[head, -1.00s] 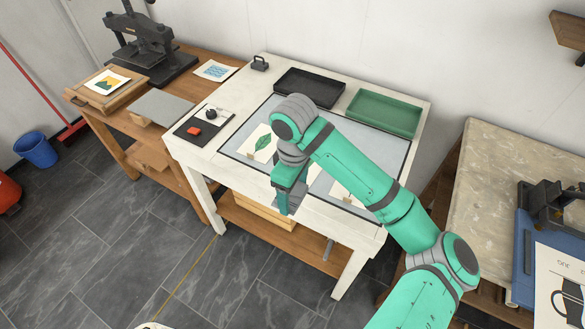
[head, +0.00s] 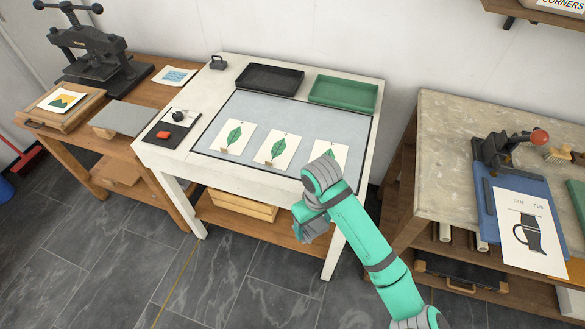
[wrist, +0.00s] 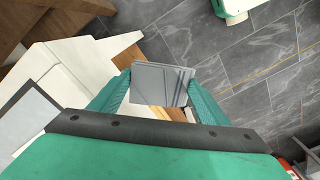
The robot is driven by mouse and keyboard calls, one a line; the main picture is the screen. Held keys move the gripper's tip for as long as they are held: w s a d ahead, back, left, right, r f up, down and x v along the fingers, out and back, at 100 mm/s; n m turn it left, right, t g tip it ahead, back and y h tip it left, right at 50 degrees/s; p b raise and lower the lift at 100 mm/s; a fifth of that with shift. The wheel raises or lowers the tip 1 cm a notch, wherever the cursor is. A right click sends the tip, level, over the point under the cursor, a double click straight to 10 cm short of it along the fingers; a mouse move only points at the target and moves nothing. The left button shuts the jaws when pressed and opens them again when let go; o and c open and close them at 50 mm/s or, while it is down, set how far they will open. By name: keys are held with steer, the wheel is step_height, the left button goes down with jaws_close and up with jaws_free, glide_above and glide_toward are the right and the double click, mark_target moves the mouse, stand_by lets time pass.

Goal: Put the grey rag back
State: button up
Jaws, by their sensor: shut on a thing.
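My gripper (head: 308,222) hangs in front of the white table (head: 165,157), below its top and near its front right leg. In the wrist view my gripper (wrist: 158,80) is shut on the grey rag (wrist: 160,86), a flat, folded-looking grey piece with darker lines, between the two green fingers. In the head view the rag is hard to tell from the grey of my wrist. The held rag appears clear of the table.
The white table carries a black tray (head: 270,78), a green tray (head: 343,92) and leaf prints (head: 279,149) on a grey panel. A wooden crate (head: 243,205) sits on its lower shelf. A stone-topped bench (head: 440,150) stands right. Floor (head: 225,265) in front is clear.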

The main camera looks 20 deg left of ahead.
steer(key=w+d+f+m, duration=0.3)
steer(key=d+f+m, duration=0.8)
steer(key=d+f, duration=0.7)
steer(key=shift+w+f, duration=0.15)
steer(key=shift+f, duration=0.15)
